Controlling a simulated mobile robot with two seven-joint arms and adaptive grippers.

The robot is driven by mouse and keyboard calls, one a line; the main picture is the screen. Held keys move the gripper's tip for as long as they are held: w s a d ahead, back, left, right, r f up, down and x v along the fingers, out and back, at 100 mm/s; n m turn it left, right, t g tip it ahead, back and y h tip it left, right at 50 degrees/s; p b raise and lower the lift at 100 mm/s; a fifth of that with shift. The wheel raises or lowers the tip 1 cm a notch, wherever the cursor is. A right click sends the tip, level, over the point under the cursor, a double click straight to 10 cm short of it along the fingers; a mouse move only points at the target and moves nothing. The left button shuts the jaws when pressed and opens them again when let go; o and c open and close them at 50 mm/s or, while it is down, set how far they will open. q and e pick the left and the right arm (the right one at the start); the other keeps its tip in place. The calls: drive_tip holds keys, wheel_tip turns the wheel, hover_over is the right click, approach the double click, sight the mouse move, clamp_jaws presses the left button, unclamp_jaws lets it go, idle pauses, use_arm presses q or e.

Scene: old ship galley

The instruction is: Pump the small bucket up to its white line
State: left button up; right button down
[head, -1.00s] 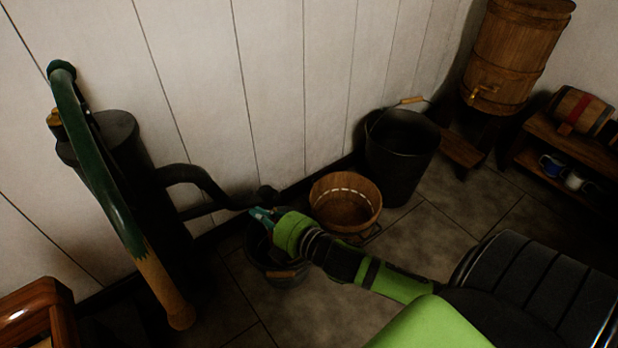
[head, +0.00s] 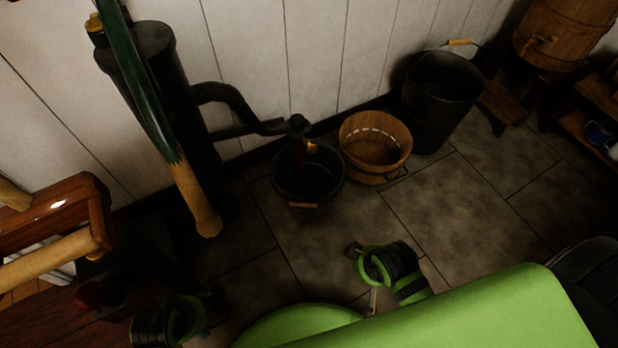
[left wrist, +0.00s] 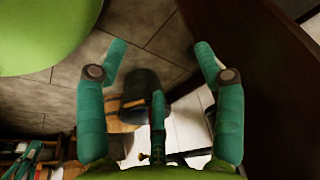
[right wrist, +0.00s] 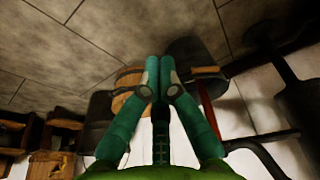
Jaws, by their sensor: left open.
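The dark pump (head: 165,80) stands against the wall at the left, with a green lever ending in a wooden grip (head: 198,205) that hangs down. Its spout (head: 298,126) is above a small black bucket (head: 275,172) on the floor; the dark inside hides any water level. A wooden bucket (head: 375,172) with a dashed white line inside stands close to its right. My left gripper (left wrist: 160,50) is open and empty; in the head view it is low at the left, away from the lever. My right gripper (right wrist: 158,62) is shut with nothing seen between its fingers, pulled back in front of the buckets.
A large black bucket (head: 440,100) stands behind the wooden one. A wooden barrel with a tap (head: 560,35) is at the upper right, beside shelves (head: 590,135). Wooden furniture (head: 85,200) stands at the left.

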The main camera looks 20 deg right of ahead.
use_arm(q)
wheel_tip(320, 180, down, 11)
drive_tip(key=s+a+t+p, duration=0.1)
drive_tip(key=p, duration=0.8)
drive_tip(key=s+a+g+p, duration=0.1)
drive_tip(key=s+p, duration=0.6)
drive_tip(key=s, duration=0.5)
drive_tip(key=shift+s+a+r+m+g, duration=0.3)
drive_tip(key=shift+s+a, duration=0.05)
drive_tip(key=shift+a, duration=0.05)
use_arm(e)
drive_tip(key=s+d+r+g, duration=0.1)
drive_tip(key=s+r+g, duration=0.2)
drive_tip(key=r, duration=0.5)
drive_tip(key=shift+s+r+g+h, duration=0.4)
drive_tip(key=shift+s, duration=0.1)
